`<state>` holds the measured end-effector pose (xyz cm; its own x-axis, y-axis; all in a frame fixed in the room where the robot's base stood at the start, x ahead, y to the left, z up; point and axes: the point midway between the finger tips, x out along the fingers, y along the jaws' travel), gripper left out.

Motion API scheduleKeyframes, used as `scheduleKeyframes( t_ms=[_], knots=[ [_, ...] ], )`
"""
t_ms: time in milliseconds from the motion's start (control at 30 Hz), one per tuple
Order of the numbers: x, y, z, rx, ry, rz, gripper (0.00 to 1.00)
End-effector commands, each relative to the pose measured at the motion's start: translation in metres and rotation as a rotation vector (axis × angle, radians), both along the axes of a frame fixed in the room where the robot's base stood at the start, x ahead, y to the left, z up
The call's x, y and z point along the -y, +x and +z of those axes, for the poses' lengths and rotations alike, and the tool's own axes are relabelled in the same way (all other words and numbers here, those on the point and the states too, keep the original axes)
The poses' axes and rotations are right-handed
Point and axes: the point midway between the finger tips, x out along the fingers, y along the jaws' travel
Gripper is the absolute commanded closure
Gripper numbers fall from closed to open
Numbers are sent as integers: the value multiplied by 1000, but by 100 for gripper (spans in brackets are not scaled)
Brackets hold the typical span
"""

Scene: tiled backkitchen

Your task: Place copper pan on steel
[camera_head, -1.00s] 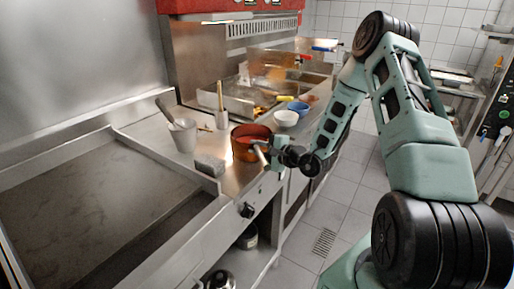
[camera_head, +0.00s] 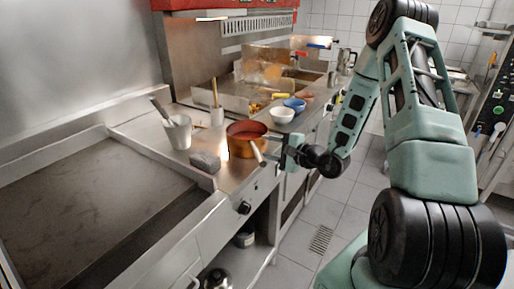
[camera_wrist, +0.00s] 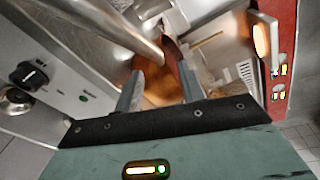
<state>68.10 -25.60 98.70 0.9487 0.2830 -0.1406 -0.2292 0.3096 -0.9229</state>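The copper pan (camera_head: 240,146) stands on the steel counter (camera_head: 228,178), near its front edge. Its pale handle (camera_head: 257,152) sticks out toward the front edge. My gripper (camera_head: 279,154) is just right of the handle, at the counter's edge. In the wrist view the two fingers (camera_wrist: 160,88) are apart, with nothing seen clamped between them. Whether a finger touches the handle cannot be told.
A grey block (camera_head: 205,162) and a light cup with a utensil (camera_head: 178,133) stand left of the pan. A white bowl (camera_head: 282,115) and blue bowl (camera_head: 294,104) stand behind it. A wide griddle (camera_head: 85,195) fills the left. A knob (camera_head: 244,207) is on the counter front.

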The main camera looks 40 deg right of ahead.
Motion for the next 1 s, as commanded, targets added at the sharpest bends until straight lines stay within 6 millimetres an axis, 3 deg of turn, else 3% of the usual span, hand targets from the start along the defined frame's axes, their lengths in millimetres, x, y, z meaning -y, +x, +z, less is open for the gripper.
scheduleKeyframes(
  t_ms=[100, 333, 1000],
  knots=[
    [8, -23, 1, 0, -1, -4, 60],
    [14, -48, 7, 1, -1, 0, 60],
    [15, -52, 8, 0, 0, 1, 60]
  ],
)
